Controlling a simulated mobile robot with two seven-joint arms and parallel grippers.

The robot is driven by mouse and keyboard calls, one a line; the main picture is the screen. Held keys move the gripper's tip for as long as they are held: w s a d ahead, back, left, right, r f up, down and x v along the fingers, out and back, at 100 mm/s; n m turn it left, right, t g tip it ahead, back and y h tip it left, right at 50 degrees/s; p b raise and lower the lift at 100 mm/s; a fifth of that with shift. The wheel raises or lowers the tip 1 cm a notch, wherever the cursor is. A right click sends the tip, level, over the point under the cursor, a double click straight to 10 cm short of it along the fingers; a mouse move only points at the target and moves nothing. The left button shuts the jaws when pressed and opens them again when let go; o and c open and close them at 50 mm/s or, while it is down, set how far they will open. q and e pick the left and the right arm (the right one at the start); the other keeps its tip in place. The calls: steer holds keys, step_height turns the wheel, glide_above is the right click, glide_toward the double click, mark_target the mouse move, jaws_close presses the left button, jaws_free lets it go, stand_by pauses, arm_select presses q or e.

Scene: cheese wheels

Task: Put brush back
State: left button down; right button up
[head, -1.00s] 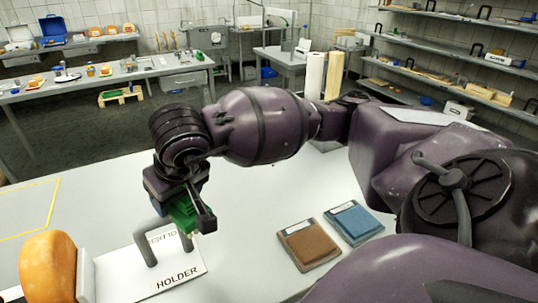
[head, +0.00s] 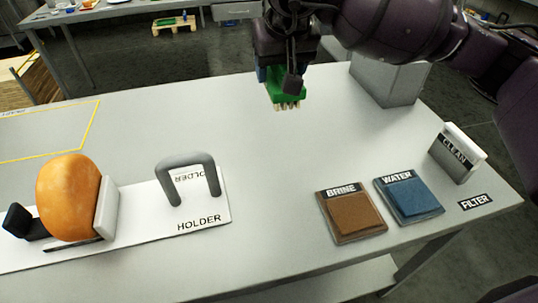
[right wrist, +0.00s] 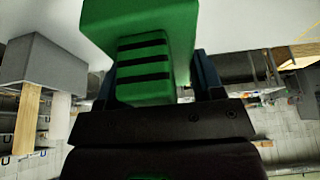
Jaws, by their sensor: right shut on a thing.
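The green brush (head: 288,92) is in my right gripper (head: 280,76), bristles pointing down, above the back part of the table. In the right wrist view the green brush (right wrist: 150,55) fills the space between the fingers of my right gripper (right wrist: 152,85). The white board marked HOLDER (head: 205,213) lies on the table to the left, with a grey arched bar (head: 187,162) standing on it. The brush is apart from the bar, behind it and to its right. My left gripper is not in view.
An orange cheese wheel (head: 68,200) stands on the board's left part. A brown BRINE pad (head: 351,216), a blue WATER pad (head: 409,198), a CLEAN block (head: 457,153) and a grey box (head: 390,80) are on the right. The table middle is clear.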

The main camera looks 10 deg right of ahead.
steer(key=shift+w+a+r, duration=0.75)
steer(key=shift+w+a, duration=0.15)
steer(key=shift+a, duration=0.1)
step_height(320, 180, down, 16)
steer(key=shift+r+b, duration=0.15)
steer(key=shift+b, duration=1.05)
steer(key=shift+f, duration=0.35)
step_height(320, 180, down, 3)
steer(key=shift+f+b, duration=0.15)
steer(key=shift+b, duration=0.2)
